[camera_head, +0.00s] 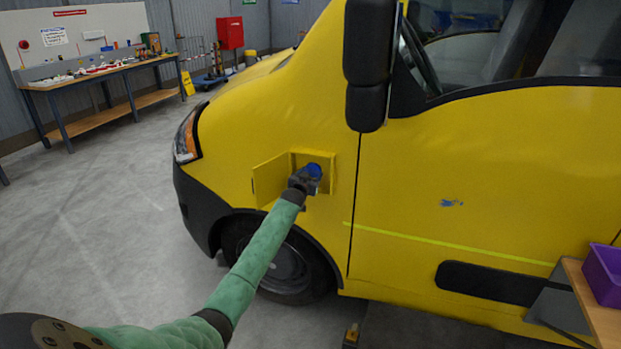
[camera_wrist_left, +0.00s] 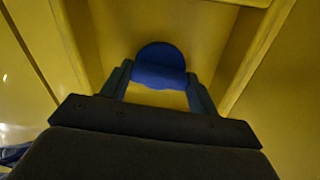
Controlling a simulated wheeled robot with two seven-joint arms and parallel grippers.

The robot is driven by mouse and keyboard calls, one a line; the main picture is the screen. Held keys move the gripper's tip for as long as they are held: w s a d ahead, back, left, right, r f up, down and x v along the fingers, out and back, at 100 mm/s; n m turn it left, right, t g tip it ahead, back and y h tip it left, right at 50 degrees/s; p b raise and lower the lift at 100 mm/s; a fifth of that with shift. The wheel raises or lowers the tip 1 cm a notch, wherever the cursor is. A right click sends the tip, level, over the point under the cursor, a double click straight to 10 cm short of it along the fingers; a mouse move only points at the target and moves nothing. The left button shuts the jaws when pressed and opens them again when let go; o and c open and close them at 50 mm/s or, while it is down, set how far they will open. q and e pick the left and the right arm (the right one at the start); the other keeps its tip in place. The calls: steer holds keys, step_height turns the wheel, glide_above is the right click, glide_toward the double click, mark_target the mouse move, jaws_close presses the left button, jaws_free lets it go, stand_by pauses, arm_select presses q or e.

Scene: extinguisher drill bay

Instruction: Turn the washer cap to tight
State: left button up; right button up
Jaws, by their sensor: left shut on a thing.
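The blue washer cap (camera_head: 315,169) sits inside an open square recess in the side of the yellow van (camera_head: 430,180). A small yellow flap door (camera_head: 270,180) stands open on the recess's left side. My left gripper (camera_head: 309,176) reaches into the recess and is shut on the cap. In the left wrist view, the cap (camera_wrist_left: 159,68) lies between the two fingers of my left gripper (camera_wrist_left: 160,85), its lower part hidden between them. I cannot tell how far the cap is turned. My right gripper is not in view.
The van's black mirror (camera_head: 369,60) hangs above and right of the recess. A wooden table (camera_head: 600,315) with a purple bin (camera_head: 603,272) stands at the lower right. A workbench (camera_head: 100,80) and a red cabinet (camera_head: 230,33) are at the back left. The floor on the left is clear.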

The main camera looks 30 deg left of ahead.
arm_select(q)
steer(key=m+b, duration=0.5)
steer(key=m, duration=1.1)
steer(key=shift+b, duration=0.35)
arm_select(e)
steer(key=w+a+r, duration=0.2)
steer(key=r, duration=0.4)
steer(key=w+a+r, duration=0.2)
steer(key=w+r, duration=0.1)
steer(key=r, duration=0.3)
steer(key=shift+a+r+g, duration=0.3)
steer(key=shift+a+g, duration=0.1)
arm_select(q)
steer(key=shift+f+m, duration=0.1)
steer(key=shift+m, duration=0.2)
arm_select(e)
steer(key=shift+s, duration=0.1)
arm_select(q)
steer(key=o, duration=1)
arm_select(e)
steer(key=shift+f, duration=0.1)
